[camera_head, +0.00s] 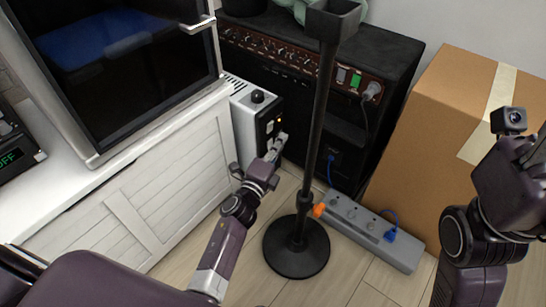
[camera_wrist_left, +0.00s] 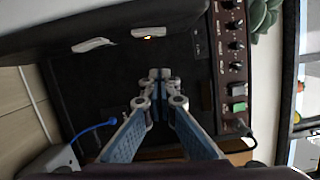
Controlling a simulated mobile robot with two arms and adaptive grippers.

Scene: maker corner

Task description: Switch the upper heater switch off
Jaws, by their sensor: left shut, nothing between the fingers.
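The heater looks to be the white box with a black front panel (camera_head: 268,118), beside the cabinet in the head view. An upper switch with an orange glow (camera_wrist_left: 148,33) and a paler lower switch (camera_wrist_left: 93,45) stick out from its dark face in the left wrist view. The glow also shows small in the head view. My left gripper (camera_head: 279,142) is shut and empty, just in front of the panel's lower part. In the left wrist view its fingertips (camera_wrist_left: 160,74) are apart from both switches. My right gripper (camera_head: 533,148) is at the right edge, its fingers unclear.
A black stand (camera_head: 306,200) with a round base rises just right of my left gripper. Behind it is a black amplifier (camera_head: 395,60). A grey power strip (camera_head: 372,228) lies on the floor. A cardboard box (camera_head: 425,130) stands right, a white cabinet (camera_head: 150,185) left.

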